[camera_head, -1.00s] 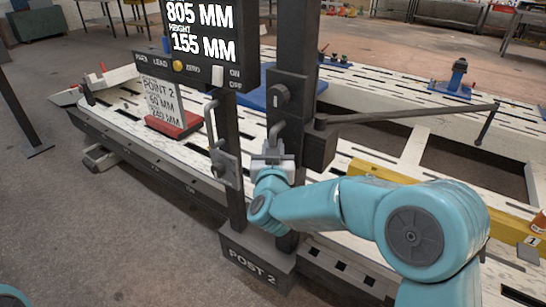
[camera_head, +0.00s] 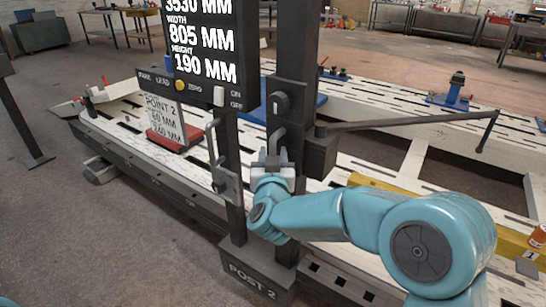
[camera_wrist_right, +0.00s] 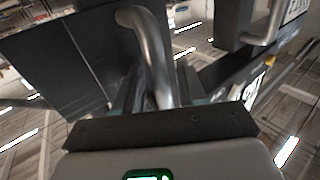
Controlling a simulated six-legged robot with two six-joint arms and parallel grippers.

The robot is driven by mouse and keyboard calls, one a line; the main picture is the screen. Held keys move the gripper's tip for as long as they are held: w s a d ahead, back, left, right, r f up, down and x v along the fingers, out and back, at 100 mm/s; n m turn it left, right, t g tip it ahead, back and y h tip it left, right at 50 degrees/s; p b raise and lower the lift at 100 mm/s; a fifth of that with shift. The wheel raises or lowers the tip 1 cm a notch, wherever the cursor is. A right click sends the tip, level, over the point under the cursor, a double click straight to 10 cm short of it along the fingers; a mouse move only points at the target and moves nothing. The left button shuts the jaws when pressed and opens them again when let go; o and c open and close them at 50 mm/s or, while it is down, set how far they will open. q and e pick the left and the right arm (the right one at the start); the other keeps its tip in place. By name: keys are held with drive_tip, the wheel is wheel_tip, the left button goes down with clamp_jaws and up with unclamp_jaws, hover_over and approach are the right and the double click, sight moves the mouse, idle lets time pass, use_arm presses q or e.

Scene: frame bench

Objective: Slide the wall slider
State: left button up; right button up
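The slider is a dark carriage (camera_head: 285,92) on an upright dark post (camera_head: 298,40) marked POST 2. It has a bent grey metal handle (camera_head: 277,140) on its front. My right gripper (camera_head: 272,160) is at the lower part of this handle. In the right wrist view the curved handle (camera_wrist_right: 150,45) runs down between the fingers (camera_wrist_right: 155,100), which look closed around it; the contact itself is partly hidden. The display (camera_head: 205,40) beside the post reads height 190 MM. My left gripper is not in view.
A second grey handle (camera_head: 213,155) stands on the slimmer post just left. A thin measuring arm (camera_head: 410,120) extends right from the carriage. A slotted white bench (camera_head: 120,125) lies behind, with a red-based sign (camera_head: 180,135) on it. Open floor lies at left.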

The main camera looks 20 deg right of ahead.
drive_tip(key=v, duration=1.6)
drive_tip(key=shift+s, duration=0.15)
